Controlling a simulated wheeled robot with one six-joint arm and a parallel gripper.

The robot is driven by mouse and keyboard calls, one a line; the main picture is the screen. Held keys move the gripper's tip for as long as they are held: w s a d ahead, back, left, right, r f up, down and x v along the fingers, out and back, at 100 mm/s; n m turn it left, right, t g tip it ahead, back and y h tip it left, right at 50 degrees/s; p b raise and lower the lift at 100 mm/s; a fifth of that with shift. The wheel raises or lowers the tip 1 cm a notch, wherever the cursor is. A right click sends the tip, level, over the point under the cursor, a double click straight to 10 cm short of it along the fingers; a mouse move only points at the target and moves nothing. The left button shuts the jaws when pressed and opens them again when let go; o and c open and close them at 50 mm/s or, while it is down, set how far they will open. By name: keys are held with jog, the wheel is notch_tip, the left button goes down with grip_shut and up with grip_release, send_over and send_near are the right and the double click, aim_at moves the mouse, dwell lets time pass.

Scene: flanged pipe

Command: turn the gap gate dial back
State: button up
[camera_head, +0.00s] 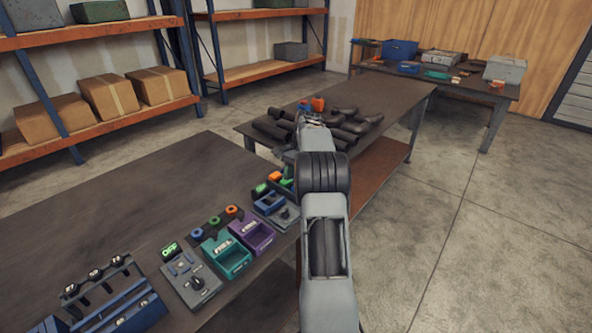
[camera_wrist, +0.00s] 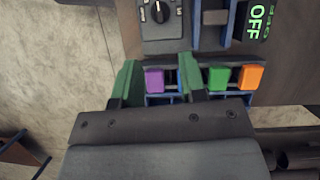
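The gap gate dial (camera_wrist: 159,12) is a dark round knob with a white mark, on a grey panel at the top of the wrist view. Its mark points roughly up in the picture. A display with green "OFF" letters (camera_wrist: 257,22) sits to its right. In the head view the dial (camera_head: 284,214) seems to be the one beside my arm, partly hidden. My gripper (camera_wrist: 158,82) shows two green-faced fingers, apart, below the dial in the wrist view. A purple block (camera_wrist: 154,80) appears between them; I cannot tell its depth. The fingers look clear of the dial.
A green block (camera_wrist: 220,78) and an orange block (camera_wrist: 251,77) stand right of the fingers. Another dial panel (camera_head: 197,284), a teal bin (camera_head: 228,256) and a purple bin (camera_head: 253,236) line the bench's near edge. Dark pipe pieces (camera_head: 345,128) lie on a farther table.

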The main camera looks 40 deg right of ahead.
jog(key=shift+v, duration=1.3)
notch_tip(320, 180, down, 5)
jog(key=s+a+n+h, duration=0.2)
jog(key=n, duration=0.1)
jog(key=s+a+r+n+t, duration=0.1)
jog(key=s+a+n, duration=0.3)
jog(key=a, duration=0.5)
jog(key=s+a+r+n+t+h, duration=0.1)
jog(key=s+a+r+n+t, duration=0.1)
jog(key=s+a, duration=0.5)
jog(key=s+a+r+n+t+h, duration=0.1)
jog(key=s+a+r+n, duration=0.3)
jog(key=a, duration=0.7)
jog(key=s+n+t, duration=0.1)
jog(key=s+n, duration=0.1)
jog(key=shift+s+a, duration=0.35)
